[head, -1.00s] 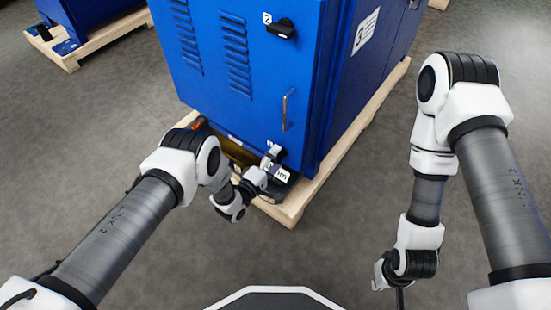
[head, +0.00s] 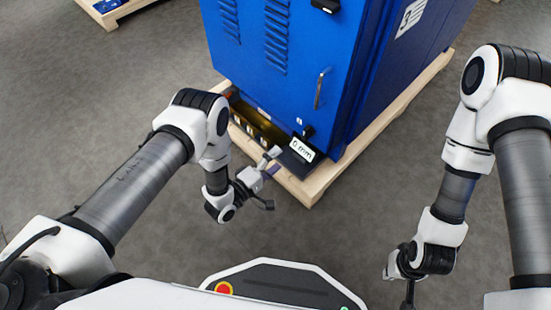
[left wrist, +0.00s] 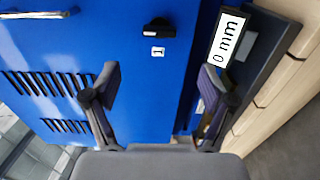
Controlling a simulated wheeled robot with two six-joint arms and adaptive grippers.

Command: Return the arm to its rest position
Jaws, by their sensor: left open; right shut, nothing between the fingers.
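My left arm (head: 135,185) reaches forward from the left in the head view. Its gripper (head: 270,178) is open in front of the lower front of the blue cabinet (head: 290,85). In the left wrist view the two fingers are spread, with nothing between the tips (left wrist: 158,85), and the blue front lies beyond them. My right arm (head: 455,195) hangs bent at the right, and its gripper (head: 409,294) points down near the bottom edge, partly cut off by the frame. It is shut and empty.
The cabinet stands on a wooden pallet (head: 385,130). A low opening (head: 262,128) at its base shows yellowish parts inside, with a white "mm" label (head: 302,149) beside it. A black knob (left wrist: 159,28) and handle (head: 320,88) stick out. Grey floor (head: 340,220) is clear between my arms.

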